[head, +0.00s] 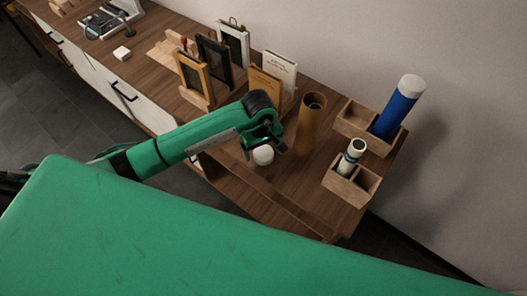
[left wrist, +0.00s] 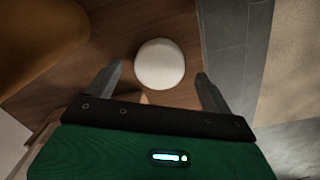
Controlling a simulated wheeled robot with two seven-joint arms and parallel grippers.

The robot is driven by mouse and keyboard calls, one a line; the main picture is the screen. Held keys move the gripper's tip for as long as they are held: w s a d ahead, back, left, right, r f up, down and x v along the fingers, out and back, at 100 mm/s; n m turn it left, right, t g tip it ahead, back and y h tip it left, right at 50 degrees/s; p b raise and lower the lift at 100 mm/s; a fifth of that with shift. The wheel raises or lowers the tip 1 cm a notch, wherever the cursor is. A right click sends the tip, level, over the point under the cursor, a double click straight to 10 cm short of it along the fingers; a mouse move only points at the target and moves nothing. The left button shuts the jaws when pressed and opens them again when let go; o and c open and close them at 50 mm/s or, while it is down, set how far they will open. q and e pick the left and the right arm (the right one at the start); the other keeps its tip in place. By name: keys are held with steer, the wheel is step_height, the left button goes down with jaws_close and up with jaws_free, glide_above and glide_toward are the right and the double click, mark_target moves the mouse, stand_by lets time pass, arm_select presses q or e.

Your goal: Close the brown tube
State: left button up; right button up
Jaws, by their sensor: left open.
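The brown tube (head: 311,124) stands upright on the wooden table, and its top end is open. In the left wrist view a blurred brown shape at the top left looks like its side (left wrist: 40,35). A round white cap (head: 263,155) lies on the table left of the tube's foot; it also shows in the left wrist view (left wrist: 160,64). My left gripper (head: 265,148) is right above the cap. Its fingers (left wrist: 158,85) are open, one on each side of the cap's near edge, with gaps between. My right gripper is not in view.
A blue tube with a white lid (head: 398,108) leans in a wooden box (head: 353,117) at the right. Picture frames (head: 215,62) and books (head: 280,72) stand behind my left arm.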

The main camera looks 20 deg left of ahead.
mark_target(264, 155)
arm_select(q)
steer(key=shift+f, duration=1.15)
steer(key=c, duration=1)
